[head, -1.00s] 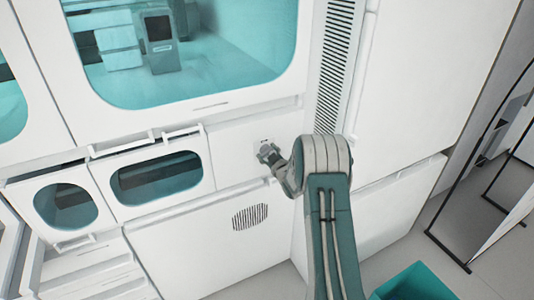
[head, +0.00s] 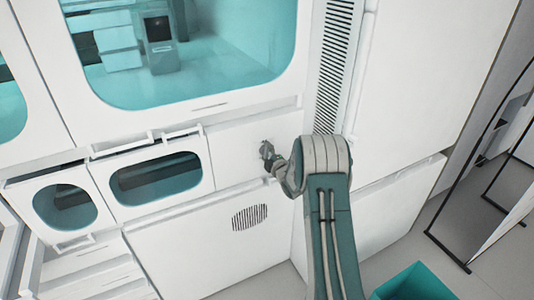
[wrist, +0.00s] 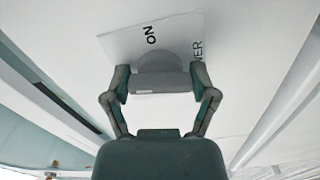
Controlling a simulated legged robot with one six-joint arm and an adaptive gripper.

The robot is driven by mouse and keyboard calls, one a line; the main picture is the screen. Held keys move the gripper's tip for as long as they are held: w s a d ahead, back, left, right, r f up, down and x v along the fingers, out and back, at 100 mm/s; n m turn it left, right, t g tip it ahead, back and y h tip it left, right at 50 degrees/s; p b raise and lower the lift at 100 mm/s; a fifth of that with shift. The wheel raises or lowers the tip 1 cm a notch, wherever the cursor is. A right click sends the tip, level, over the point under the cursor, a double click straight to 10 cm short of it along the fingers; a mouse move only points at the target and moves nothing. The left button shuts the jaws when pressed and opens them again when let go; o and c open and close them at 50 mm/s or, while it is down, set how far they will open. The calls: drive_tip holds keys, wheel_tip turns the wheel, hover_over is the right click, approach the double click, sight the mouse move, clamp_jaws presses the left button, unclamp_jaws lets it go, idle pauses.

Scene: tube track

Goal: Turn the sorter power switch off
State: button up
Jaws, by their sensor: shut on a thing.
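The power switch is a grey knob (wrist: 160,82) with a rounded top and a wide bar. It sits on a white label (wrist: 118,45) on the white panel. The label reads "ON" above the knob, and part of a word ending in "WER" shows at the right. My gripper (wrist: 161,76) has one finger at each end of the bar and is shut on it. In the head view my gripper (head: 266,151) is against the white panel, left of my arm's grey joint, and the knob is hidden there.
A vented strip (head: 335,75) runs up the panel right of my gripper. Small teal-windowed doors (head: 157,177) with protruding handles lie to the left. A large teal window (head: 190,60) is above. A teal bin (head: 412,284) stands at the lower right.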

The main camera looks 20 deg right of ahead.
drive_tip(key=shift+a+f+n, duration=0.2)
drive_tip(key=shift+n, duration=0.8)
drive_tip(key=shift+f, duration=0.1)
drive_tip(key=o, duration=1)
drive_tip(key=shift+s, duration=0.3)
drive_tip(key=s, duration=1.1)
drive_tip(key=shift+s+d, duration=0.15)
drive_tip(key=shift+d, duration=0.05)
